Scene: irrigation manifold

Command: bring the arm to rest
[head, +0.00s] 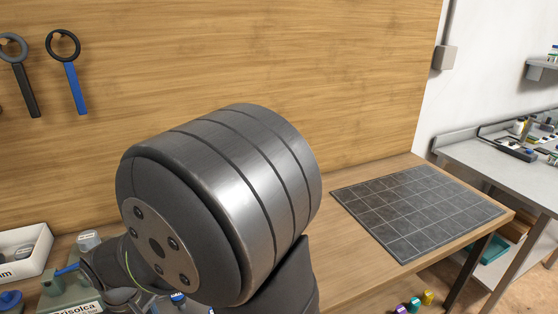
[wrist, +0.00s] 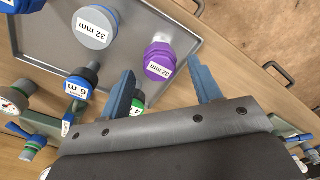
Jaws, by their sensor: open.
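A blue fitting marked m 9 or 6 m (wrist: 80,85) stands near the left finger. A green-ringed part (wrist: 137,103) is partly hidden behind the left finger. In the head view my arm's large link fills the middle and the gripper is hidden.
A dark gridded mat (head: 415,210) lies clear on the bench at right. A white bin (head: 22,252) and a green manifold piece (head: 68,292) sit at lower left. Blue-handled (head: 75,88) and black-handled (head: 27,90) ring tools hang on the wooden back panel.

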